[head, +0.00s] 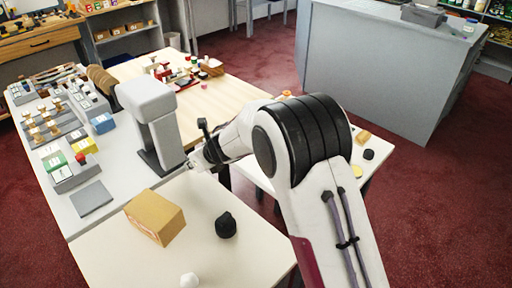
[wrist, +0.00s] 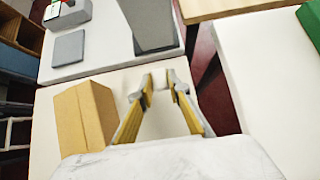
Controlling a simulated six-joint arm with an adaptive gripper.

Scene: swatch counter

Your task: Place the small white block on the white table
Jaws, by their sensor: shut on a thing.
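My gripper (head: 194,164) is shut on the small white block (wrist: 160,80), which sits between the fingertips in the wrist view. In the head view the block is tiny and hard to make out at the fingertips. The fingertips are over the gap or edge area by the base of a grey stand, above the back of the near white table (head: 110,263). The same table shows under the fingers in the wrist view (wrist: 155,124). I cannot tell how high the block is above it.
On the near table are a tan box (head: 155,217), a black lump (head: 226,225) and a small white lump (head: 189,280). A tall grey stand (head: 153,125) rises close to my gripper. A grey-white counter (head: 35,205) with several small boxes lies left.

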